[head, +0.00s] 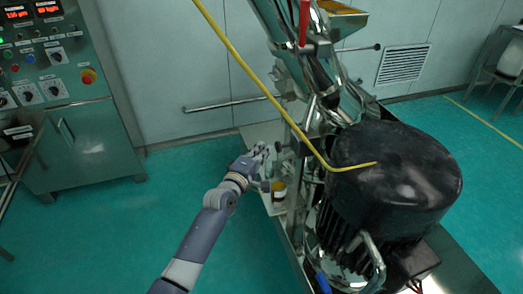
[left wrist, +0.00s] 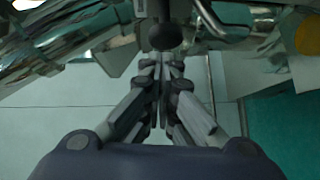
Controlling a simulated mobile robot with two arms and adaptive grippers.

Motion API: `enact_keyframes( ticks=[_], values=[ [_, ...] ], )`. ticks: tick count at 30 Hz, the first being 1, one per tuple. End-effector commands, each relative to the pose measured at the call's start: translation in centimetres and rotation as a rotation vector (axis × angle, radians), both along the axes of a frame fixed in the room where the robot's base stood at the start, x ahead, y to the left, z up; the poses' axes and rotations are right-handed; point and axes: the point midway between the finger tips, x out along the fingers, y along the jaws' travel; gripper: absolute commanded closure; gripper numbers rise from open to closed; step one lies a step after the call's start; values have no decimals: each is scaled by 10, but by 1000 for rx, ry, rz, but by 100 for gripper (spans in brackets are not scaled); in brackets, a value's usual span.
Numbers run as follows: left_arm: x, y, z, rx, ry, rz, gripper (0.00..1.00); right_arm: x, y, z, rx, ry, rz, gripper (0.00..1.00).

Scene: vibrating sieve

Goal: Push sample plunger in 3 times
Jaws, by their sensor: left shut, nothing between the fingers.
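My left gripper (head: 264,152) reaches in from the left, beside the lower part of the steel machine. Its fingers are shut and empty. In the left wrist view the closed fingertips (left wrist: 160,65) point at a dark round knob (left wrist: 165,35) on a metal rod, which looks like the sample plunger. The knob shows just beyond the tips; I cannot tell whether they touch. In the head view the plunger is hard to make out near the gripper. A small jar with amber contents (head: 278,190) stands below the gripper. My right gripper is not in view.
A large black motor (head: 395,175) and a yellow cable (head: 262,85) are right of the gripper. A control cabinet (head: 75,90) with lit displays stands at the left. The green floor (head: 120,225) between is clear.

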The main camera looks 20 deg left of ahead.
Motion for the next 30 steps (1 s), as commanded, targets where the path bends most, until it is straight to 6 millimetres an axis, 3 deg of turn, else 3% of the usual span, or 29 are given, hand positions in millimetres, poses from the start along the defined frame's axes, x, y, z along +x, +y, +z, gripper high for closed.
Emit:
enact_keyframes(
  ticks=[8, 18, 30],
  values=[
    [-32, 7, 0, 0, 2, 1, 100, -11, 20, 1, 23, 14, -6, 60],
    [-84, 18, 4, 2, 2, 3, 100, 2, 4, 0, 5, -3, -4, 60],
    [-98, 21, 6, 1, 1, 3, 100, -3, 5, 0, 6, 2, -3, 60]
  ],
)
